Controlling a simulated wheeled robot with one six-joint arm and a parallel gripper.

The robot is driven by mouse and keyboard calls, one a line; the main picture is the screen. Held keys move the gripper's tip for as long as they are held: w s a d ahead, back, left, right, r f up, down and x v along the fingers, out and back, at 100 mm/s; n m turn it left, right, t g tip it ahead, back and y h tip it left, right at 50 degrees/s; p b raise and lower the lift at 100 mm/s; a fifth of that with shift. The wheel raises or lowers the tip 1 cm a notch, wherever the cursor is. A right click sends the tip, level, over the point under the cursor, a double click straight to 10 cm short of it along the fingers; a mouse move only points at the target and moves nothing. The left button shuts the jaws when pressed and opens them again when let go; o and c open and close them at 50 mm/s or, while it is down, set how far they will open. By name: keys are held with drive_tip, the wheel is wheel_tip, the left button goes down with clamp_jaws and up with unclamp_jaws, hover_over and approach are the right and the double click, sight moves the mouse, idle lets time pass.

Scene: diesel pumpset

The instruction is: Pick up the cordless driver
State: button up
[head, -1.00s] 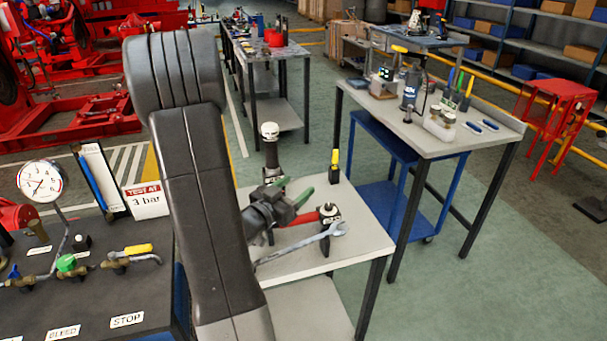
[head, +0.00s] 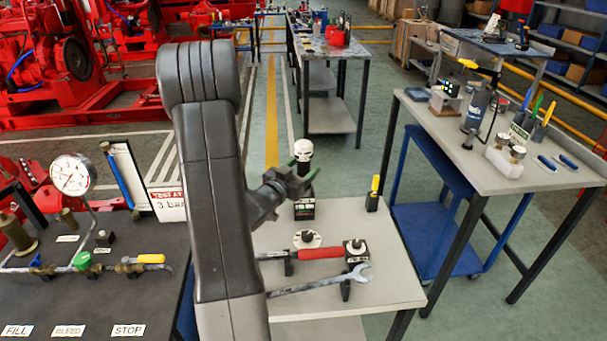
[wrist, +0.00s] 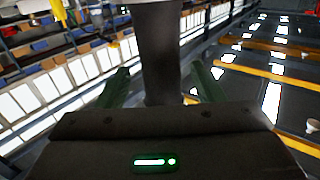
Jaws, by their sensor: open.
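The cordless driver (head: 304,150) stands upright on the small grey table, with a pale rounded top, a dark body and a black labelled base (head: 304,209). My gripper (head: 300,174) is at the height of its middle, its green fingers open. They partly hide the driver's body in the head view. In the wrist view, a dark upright column (wrist: 165,45), apparently the driver's body, stands between the two open fingers (wrist: 162,86). I cannot tell whether either finger touches it.
On the same table (head: 390,280), a red-handled tool (head: 320,253) and a wrench (head: 325,283) lie in front of the driver. A yellow-handled tool (head: 374,190) stands at the right. A gauge panel (head: 60,290) is at left, a workbench (head: 475,165) at right.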

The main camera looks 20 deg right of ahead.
drive_tip(key=x, duration=0.3)
drive_tip(key=shift+w+d+f+p, duration=0.1)
drive_tip(key=shift+w+d+p, duration=0.1)
drive_tip(key=shift+p, duration=0.1)
drive_tip(key=shift+a, duration=0.1)
clamp_jaws()
wheel_tip(320, 180, up, 18)
drive_tip(key=p, duration=0.1)
idle(0.7)
